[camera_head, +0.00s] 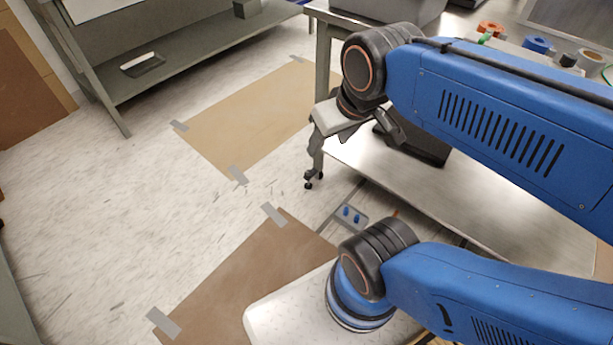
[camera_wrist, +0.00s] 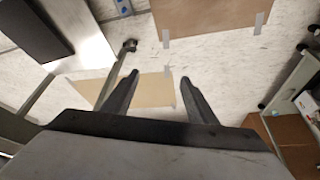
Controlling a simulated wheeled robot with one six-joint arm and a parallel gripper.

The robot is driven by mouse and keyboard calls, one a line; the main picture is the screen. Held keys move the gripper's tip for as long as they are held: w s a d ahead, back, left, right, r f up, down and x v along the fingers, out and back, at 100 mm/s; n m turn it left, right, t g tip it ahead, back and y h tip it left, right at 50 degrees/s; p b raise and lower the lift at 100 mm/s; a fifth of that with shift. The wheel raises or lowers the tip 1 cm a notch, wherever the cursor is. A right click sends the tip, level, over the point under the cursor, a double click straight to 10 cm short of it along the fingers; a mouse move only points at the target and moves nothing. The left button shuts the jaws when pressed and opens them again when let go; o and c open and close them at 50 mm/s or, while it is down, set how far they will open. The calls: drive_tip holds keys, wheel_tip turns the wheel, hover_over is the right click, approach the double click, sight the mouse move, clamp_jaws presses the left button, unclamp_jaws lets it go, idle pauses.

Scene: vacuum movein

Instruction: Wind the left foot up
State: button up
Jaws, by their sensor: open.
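The metal table (camera_head: 455,195) has a lower shelf and a grey leg at its left end. A small dark foot (camera_head: 309,182) stands on the floor at the bottom of that leg. The same foot shows in the wrist view (camera_wrist: 129,45), up and left of centre, beyond my left finger's tip. My gripper (camera_wrist: 160,76) is open, with both dark fingers apart and nothing between them. The foot is outside the gap and appears apart from the fingers. In the head view my wrist is beside the table's left end, and partly hides the upper leg.
A grey plate with blue knobs (camera_head: 350,212) lies on the floor near the foot. A dark box (camera_head: 425,148) sits on the lower shelf. Taped brown sheets (camera_head: 245,120) cover parts of the floor. Another grey bench (camera_head: 190,60) stands at the back left. Open floor lies left.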

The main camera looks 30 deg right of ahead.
drive_tip(key=m+g, duration=0.5)
drive_tip(key=m, duration=1.6)
hover_over(309, 172)
wheel_tip(309, 172, down, 46)
wheel_tip(309, 172, down, 17)
drive_tip(key=shift+s+a+r, duration=0.1)
drive_tip(key=shift+a, duration=0.05)
drive_tip(key=c, duration=1.1)
